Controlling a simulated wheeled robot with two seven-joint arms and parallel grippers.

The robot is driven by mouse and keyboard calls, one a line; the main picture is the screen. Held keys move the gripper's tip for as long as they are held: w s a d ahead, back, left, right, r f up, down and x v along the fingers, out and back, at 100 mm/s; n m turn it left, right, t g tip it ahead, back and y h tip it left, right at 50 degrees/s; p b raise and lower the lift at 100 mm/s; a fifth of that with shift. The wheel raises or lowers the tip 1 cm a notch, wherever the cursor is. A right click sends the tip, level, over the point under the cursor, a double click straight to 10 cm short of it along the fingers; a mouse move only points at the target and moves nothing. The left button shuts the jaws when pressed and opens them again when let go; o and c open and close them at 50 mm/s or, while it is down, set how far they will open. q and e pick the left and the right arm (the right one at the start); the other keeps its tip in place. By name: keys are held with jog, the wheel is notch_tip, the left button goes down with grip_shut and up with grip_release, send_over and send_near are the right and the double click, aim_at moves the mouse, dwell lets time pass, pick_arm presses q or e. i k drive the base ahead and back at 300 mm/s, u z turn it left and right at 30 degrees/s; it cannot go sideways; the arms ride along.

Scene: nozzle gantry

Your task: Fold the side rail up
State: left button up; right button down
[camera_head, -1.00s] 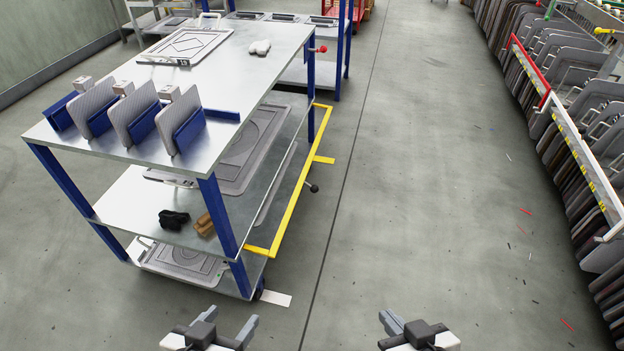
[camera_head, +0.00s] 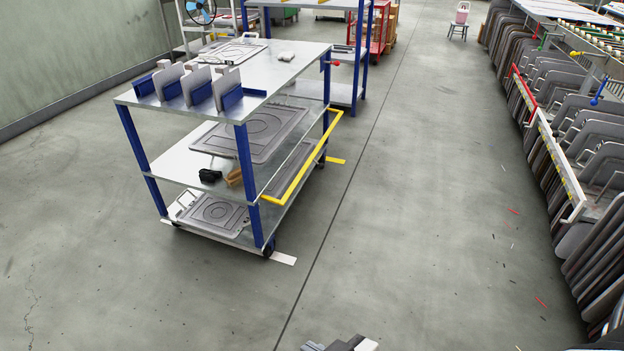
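The side rail is a yellow bar frame (camera_head: 313,157) along the right side of a blue and grey shelf cart (camera_head: 290,67). It stands out sideways from the cart below the top shelf, with short yellow arms at its near and far ends. A red knob (camera_head: 335,63) sits near the cart's far top right corner. One gripper, which looks like my right one (camera_head: 312,346), shows only partly at the bottom edge, well short of the cart and touching nothing visible. Its finger opening is cut off. My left gripper is out of view.
The cart's top holds upright panels in blue holders (camera_head: 230,98) and a flat grey panel. Black and brown items (camera_head: 210,176) lie on the middle shelf. A long rack of grey panels (camera_head: 590,160) lines the right.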

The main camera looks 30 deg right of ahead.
aim_at(321, 166)
jog(key=z, duration=0.95)
jog(key=i, duration=0.9)
jog(key=z, duration=0.9)
jog(key=i, duration=1.35)
jog(key=u, duration=1.25)
jog(key=i, duration=0.7)
jog(key=u, duration=0.75)
